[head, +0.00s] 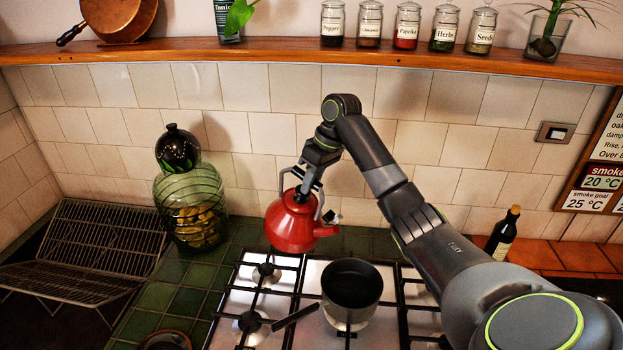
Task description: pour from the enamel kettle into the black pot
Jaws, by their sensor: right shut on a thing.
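The red enamel kettle (290,226) is held by its handle in my right gripper (308,184), which is shut on it. It appears to hang above the back left of the stove, behind and to the left of the black pot. Its spout points right, and the kettle looks roughly upright, perhaps slightly tilted. The black pot (352,286) stands on the stove grate, its handle pointing to the lower left. No stream is visible between them. My left gripper is not in view.
A large glass jar (190,205) stands left of the kettle, with a wire rack (90,250) further left. A dark bottle (502,235) stands at the right. A wooden shelf (290,49) with several spice jars runs above my arm.

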